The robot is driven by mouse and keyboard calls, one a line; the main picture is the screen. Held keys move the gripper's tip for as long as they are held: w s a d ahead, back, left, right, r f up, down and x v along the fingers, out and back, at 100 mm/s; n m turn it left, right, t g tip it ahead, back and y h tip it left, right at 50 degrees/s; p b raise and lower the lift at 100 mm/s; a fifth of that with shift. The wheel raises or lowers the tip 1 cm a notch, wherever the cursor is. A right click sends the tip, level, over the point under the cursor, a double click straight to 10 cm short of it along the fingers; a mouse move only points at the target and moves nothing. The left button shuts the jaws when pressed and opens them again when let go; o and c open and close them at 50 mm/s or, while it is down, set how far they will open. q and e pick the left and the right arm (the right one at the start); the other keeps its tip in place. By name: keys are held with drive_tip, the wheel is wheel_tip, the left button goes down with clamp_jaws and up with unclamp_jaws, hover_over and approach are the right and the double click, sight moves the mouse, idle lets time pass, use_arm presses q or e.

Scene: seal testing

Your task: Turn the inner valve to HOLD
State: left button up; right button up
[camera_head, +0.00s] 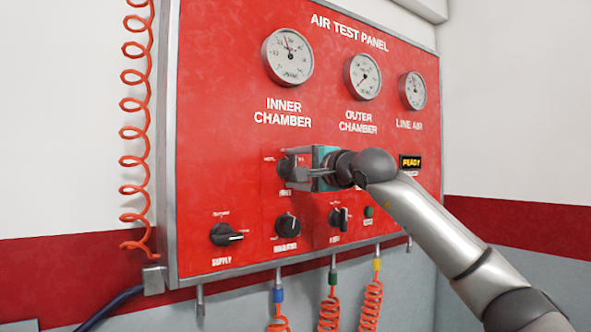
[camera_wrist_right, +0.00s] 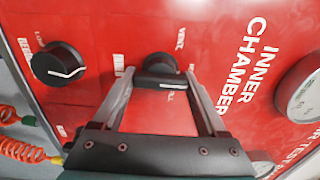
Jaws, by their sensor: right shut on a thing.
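The inner valve is a black round knob (camera_head: 286,167) on the red panel, below the INNER CHAMBER label. It also shows in the right wrist view (camera_wrist_right: 160,68), with a white pointer mark on its grip bar. My right gripper (camera_head: 289,167) reaches in from the right and is shut on this knob, one finger on each side. In the right wrist view the fingertips (camera_wrist_right: 160,78) flank the knob's grip bar. The small position labels around the knob are partly covered and hard to read; one reads VENT. My left gripper is not in view.
The air test panel (camera_head: 225,120) carries three gauges above. A supply knob (camera_head: 227,235) and two other knobs (camera_head: 287,225) (camera_head: 339,217) sit below, near a green button (camera_head: 369,211). An orange coiled hose (camera_head: 137,105) hangs at left; more hoses hang beneath.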

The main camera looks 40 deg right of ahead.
drive_tip(key=o, duration=1.3)
drive_tip(key=s+a+b, duration=0.1)
drive_tip(key=s+b, duration=0.6)
drive_tip(key=s, duration=0.8)
drive_tip(key=shift+a, duration=0.4)
